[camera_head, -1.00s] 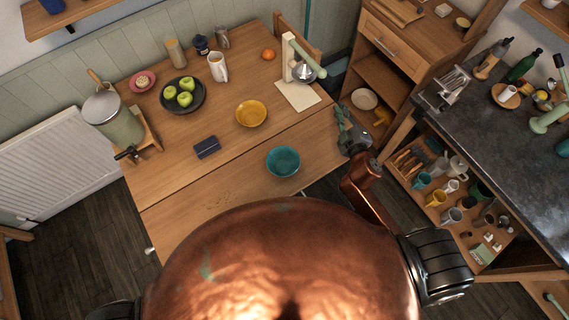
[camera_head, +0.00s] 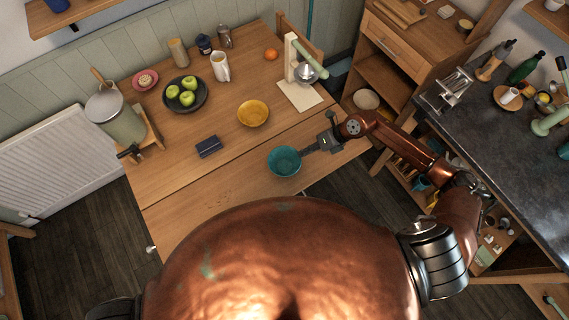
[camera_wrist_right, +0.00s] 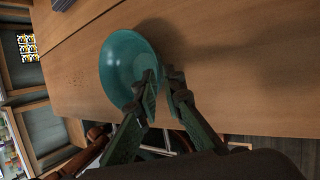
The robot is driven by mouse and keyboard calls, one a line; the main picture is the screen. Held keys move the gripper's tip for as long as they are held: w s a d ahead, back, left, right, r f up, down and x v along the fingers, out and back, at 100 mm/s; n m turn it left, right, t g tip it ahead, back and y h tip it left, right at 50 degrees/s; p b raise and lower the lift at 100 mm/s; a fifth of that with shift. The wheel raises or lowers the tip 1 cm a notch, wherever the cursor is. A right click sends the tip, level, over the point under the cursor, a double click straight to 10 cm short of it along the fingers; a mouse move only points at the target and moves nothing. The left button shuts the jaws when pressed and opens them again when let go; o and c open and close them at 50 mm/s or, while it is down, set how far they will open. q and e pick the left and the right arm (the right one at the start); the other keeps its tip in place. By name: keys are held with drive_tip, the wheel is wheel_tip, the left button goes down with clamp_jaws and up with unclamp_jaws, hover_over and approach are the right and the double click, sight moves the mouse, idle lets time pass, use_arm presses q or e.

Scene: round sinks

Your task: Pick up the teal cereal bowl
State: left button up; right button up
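The teal cereal bowl (camera_head: 284,161) stands upright on the wooden table near its front edge. My right gripper (camera_head: 306,150) reaches in from the right, at the bowl's right rim. In the right wrist view, the bowl (camera_wrist_right: 122,66) lies in front of the gripper (camera_wrist_right: 161,78). One finger is over the inside of the bowl and the other is outside it, with the near rim between them. A narrow gap shows between the fingertips, so the gripper looks open around the rim. My left gripper is not in view.
A yellow bowl (camera_head: 253,113) and a dark blue box (camera_head: 208,147) lie behind and left of the teal bowl. Bare table surrounds the teal bowl.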

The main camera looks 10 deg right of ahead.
sight(295, 157)
drive_tip(key=x, duration=0.6)
drive_tip(key=shift+a, duration=0.1)
drive_tip(key=shift+c, duration=0.2)
clamp_jaws()
drive_tip(key=shift+r, duration=0.1)
